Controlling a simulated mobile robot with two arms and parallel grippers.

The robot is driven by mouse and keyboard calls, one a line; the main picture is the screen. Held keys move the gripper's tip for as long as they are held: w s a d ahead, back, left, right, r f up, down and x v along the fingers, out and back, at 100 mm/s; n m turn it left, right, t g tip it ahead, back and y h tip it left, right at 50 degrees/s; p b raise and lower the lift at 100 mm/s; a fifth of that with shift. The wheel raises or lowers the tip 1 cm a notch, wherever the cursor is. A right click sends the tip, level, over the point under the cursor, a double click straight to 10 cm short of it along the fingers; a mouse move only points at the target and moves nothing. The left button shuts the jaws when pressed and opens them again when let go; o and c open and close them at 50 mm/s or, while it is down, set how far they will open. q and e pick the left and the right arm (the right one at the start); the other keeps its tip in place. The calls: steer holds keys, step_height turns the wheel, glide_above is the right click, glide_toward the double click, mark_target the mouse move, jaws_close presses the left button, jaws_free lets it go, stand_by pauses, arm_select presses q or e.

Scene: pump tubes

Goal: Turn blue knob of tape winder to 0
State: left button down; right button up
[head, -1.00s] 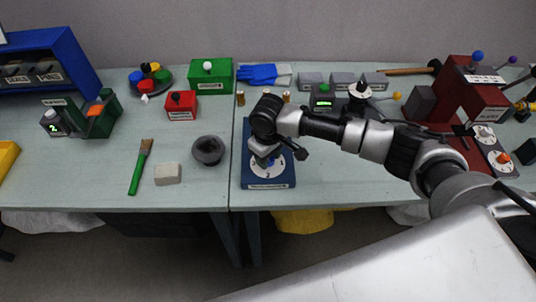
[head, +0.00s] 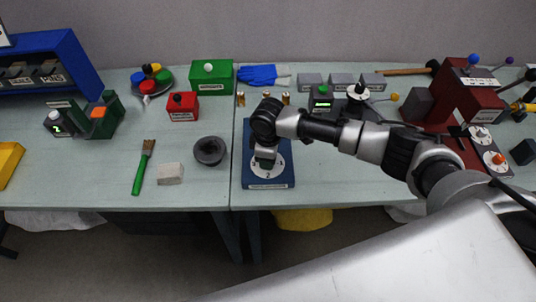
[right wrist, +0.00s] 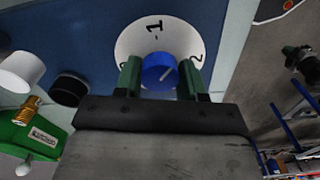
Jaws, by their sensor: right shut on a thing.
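The tape winder is a blue panel (head: 257,183) with a white dial (head: 281,164) near the table's front edge in the head view. In the right wrist view its dial (right wrist: 137,42) carries black numerals, with 1 and 2 in sight. The blue knob (right wrist: 159,68) with a pale pointer line sits at the dial's middle. My right gripper (right wrist: 160,78) is shut on the blue knob, one dark green finger on each side. In the head view the gripper (head: 266,160) covers the knob. My left gripper is not in view.
A grey bowl (head: 209,151), a grey block (head: 170,173) and a green-handled brush (head: 143,167) lie left of the panel. Small brass pieces (head: 241,99) stand behind it. A dark red machine (head: 470,98) stands at the right.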

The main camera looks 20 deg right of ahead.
steer(key=shift+r, duration=0.1)
steer(key=shift+n+p, duration=0.3)
steer(key=shift+n, duration=0.9)
steer(key=shift+w+n, duration=0.1)
steer(key=shift+n, duration=0.4)
steer(key=n, duration=0.3)
steer(key=o, duration=0.8)
